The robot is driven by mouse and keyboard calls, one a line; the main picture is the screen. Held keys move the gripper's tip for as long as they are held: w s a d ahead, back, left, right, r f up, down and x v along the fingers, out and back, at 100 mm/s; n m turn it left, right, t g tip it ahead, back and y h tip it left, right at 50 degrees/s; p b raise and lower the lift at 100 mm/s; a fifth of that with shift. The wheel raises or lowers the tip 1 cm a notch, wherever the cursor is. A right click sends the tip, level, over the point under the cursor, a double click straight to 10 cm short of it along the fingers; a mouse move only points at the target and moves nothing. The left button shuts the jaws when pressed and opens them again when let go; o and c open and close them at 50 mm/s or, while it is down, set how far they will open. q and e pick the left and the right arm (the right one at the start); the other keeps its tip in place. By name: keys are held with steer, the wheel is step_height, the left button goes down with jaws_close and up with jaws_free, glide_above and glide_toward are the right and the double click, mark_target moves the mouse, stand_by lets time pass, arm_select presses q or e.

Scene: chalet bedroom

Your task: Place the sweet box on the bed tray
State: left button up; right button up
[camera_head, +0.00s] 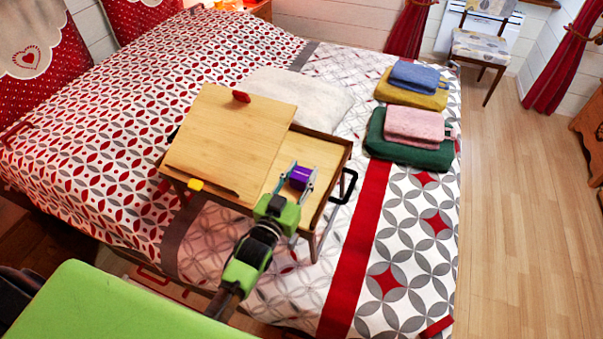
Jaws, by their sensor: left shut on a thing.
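The sweet box (299,176) is a small purple box. The bed tray (326,150) is a wooden tray with legs, standing on the bed, with a tilted board (225,145) on its left part. My left gripper (298,181) reaches over the tray's flat right part and is shut on the sweet box, one finger on each side. The box is over or on this flat part; I cannot tell whether it touches the surface. My right gripper is not in view.
A red item (241,96) sits at the board's top edge and a yellow one (196,184) at its lower edge. A white pillow (298,97) lies behind the tray. Folded towels (409,154) lie to the right. The wooden floor (500,220) at right is clear.

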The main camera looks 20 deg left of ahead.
arm_select(q)
steer(key=shift+f, duration=0.15)
steer(key=o, duration=1.1)
steer(key=shift+c, duration=0.2)
steer(key=shift+s, duration=0.25)
steer(key=s+a+b, duration=0.1)
steer(key=s, duration=1)
steer(key=shift+s, duration=0.25)
